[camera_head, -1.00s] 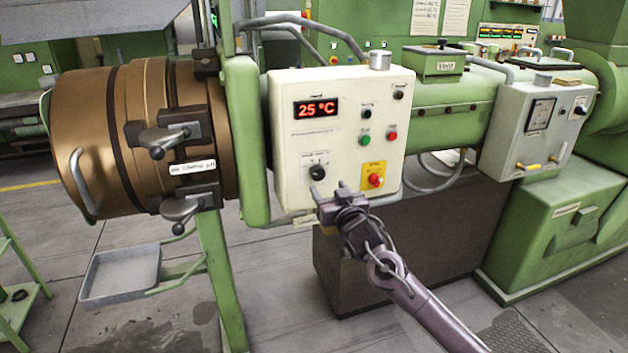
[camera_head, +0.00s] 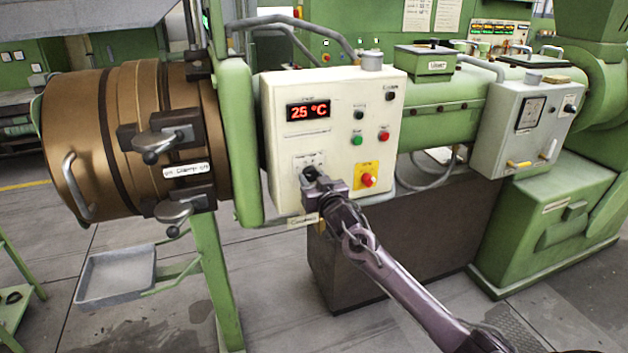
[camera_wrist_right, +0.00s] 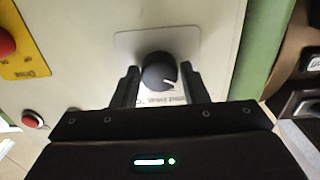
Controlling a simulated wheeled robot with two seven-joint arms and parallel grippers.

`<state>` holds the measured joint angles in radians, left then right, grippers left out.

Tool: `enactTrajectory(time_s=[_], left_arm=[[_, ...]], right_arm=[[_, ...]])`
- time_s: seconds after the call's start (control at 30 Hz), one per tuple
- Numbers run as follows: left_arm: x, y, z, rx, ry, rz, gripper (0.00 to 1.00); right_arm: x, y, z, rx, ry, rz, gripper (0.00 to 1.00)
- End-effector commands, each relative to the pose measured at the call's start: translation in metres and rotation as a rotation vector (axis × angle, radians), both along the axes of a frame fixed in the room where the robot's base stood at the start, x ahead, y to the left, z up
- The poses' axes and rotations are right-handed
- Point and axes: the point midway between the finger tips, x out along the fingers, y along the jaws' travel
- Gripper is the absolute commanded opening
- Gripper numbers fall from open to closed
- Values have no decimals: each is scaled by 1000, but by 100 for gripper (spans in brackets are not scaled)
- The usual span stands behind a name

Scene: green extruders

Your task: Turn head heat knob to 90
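The black round head heat knob (camera_wrist_right: 158,72) sits on a pale plate on the cream control box (camera_head: 280,120), with a white pointer line on its face. In the head view the gripper mostly hides the knob. My right gripper (camera_wrist_right: 158,88) is at the knob, with one finger on each side of it. Its fingers look apart, with a small gap to the knob visible in the right wrist view. The red display (camera_head: 308,111) on the box reads 25 °C. My left gripper is in neither view.
A red emergency button on a yellow plate (camera_head: 367,177) is just right of the gripper. Green (camera_head: 357,140) and red (camera_head: 384,135) buttons are above it. The brass-coloured barrel (camera_head: 85,150) with clamp handles stands left; a grey box (camera_head: 505,140) is right.

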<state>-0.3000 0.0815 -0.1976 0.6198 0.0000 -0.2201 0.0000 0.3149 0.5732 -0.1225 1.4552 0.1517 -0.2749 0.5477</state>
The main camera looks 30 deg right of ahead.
Motion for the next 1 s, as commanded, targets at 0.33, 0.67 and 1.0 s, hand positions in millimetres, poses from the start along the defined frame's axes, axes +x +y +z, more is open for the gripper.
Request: enactTrajectory(time_s=[0.33,0.67,1.0], left_arm=[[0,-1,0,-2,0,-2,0],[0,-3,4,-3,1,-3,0],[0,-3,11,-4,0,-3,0]], right_arm=[[0,0,0,6,0,0,14],[0,1,-1,134,-30,-1,14],[0,1,0,426,-101,-1,14]])
